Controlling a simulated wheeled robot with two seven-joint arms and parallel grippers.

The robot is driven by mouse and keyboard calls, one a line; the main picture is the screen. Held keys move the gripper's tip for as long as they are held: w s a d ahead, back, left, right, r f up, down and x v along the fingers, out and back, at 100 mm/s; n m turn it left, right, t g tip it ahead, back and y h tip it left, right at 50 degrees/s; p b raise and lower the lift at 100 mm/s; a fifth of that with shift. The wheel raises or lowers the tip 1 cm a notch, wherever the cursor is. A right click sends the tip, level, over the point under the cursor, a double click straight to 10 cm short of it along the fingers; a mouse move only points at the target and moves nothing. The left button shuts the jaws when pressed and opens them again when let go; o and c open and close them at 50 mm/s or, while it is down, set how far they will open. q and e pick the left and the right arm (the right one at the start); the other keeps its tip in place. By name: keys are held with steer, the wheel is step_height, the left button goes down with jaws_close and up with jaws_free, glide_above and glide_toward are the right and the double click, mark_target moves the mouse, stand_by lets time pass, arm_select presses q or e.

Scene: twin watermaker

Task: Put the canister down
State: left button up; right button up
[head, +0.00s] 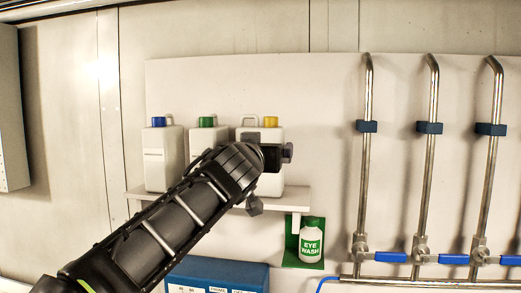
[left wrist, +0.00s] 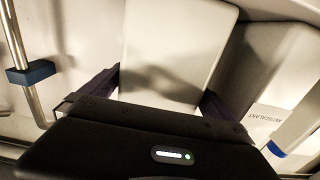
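A white canister with a yellow cap (head: 271,121) stands upright at the right end of a wall shelf (head: 300,196). My left gripper (head: 270,178) is in front of it and hides much of its body. In the left wrist view a plain pale canister body (left wrist: 175,50) lies between the two dark fingers of my left gripper (left wrist: 155,95), which appear to press its sides. Whether its base touches the shelf is hard to tell, as my arm covers part of it. My right gripper is not in view.
Canisters with a blue cap (head: 158,122) and a green cap (head: 206,122) stand close on the left. An eye wash bottle (head: 311,245) hangs below the shelf's right end. Steel pipes (head: 428,170) with blue valve handles run on the right. A blue box (head: 215,272) is below.

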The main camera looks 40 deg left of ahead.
arm_select(q)
steer(key=shift+r, duration=0.1)
steer(key=b+v, duration=0.4)
steer(key=v, duration=0.8)
steer(key=shift+r, duration=0.1)
stand_by(0.4)
